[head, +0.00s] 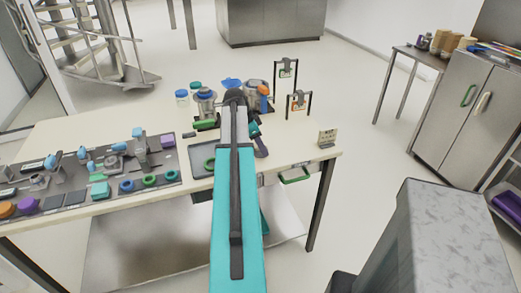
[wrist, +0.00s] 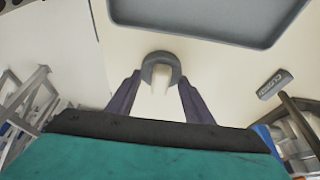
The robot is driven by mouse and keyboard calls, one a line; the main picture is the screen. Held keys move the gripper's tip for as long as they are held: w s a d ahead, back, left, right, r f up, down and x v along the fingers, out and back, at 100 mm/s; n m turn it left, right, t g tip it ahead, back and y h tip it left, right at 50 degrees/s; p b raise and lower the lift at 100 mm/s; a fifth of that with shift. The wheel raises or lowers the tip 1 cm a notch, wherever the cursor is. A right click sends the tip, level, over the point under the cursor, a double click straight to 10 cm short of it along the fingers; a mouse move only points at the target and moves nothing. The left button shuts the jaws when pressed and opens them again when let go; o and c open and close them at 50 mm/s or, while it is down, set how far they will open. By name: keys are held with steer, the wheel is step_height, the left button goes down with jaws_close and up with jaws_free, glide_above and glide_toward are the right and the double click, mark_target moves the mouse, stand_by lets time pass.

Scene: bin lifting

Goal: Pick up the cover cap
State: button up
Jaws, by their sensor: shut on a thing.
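My gripper (head: 262,148) is at the right part of the pale table, at the far end of my turquoise arm, with its purple fingers pointing down. In the wrist view, the two purple fingers (wrist: 160,80) are on either side of a dark grey rounded piece, which looks like the cover cap (wrist: 161,55). Its sides meet the fingertips, so the gripper is shut on it. A cream-coloured part shows in the middle of the cap. I cannot tell whether the cap still touches the table. In the head view the cap cannot be made out.
A grey tray (wrist: 205,38) lies just beyond the cap in the wrist view. A small labelled block (wrist: 275,84) is to its right. On the table (head: 75,130), a dark board with several parts is at left; jars and a metal pot (head: 205,102) stand behind my arm.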

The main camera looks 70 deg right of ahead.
steer(key=shift+r, duration=0.1)
steer(key=shift+r+b, duration=0.65)
steer(key=shift+r, duration=0.95)
steer(key=a+r+b, duration=0.1)
steer(key=a+b, duration=0.2)
steer(key=a, duration=1.3)
steer(key=shift+s+r, duration=0.25)
steer(key=shift+r, duration=0.05)
steer(key=w+a+r+n+t, duration=0.1)
steer(key=w+a+n+t, duration=0.1)
steer(key=w+a+n, duration=0.6)
steer(key=w+a+n+t+h, duration=0.15)
steer(key=w+a, duration=0.35)
steer(key=w, duration=0.7)
steer(key=w+a+r+n+t, duration=0.15)
steer(key=w+a+n, duration=0.4)
steer(key=w, duration=0.55)
steer(key=w+a+n+t+y, duration=0.1)
steer(key=w+a+n, duration=0.3)
steer(key=a, duration=0.7)
steer(key=w+a+r+n+t+y, duration=0.1)
steer(key=w+a+n, duration=0.3)
steer(key=a, duration=0.7)
steer(key=w+a+r+n+y, duration=0.1)
steer(key=w+a+n, duration=0.4)
steer(key=a, duration=0.6)
steer(key=shift+w+t+y, duration=0.4)
steer(key=shift+y, duration=0.25)
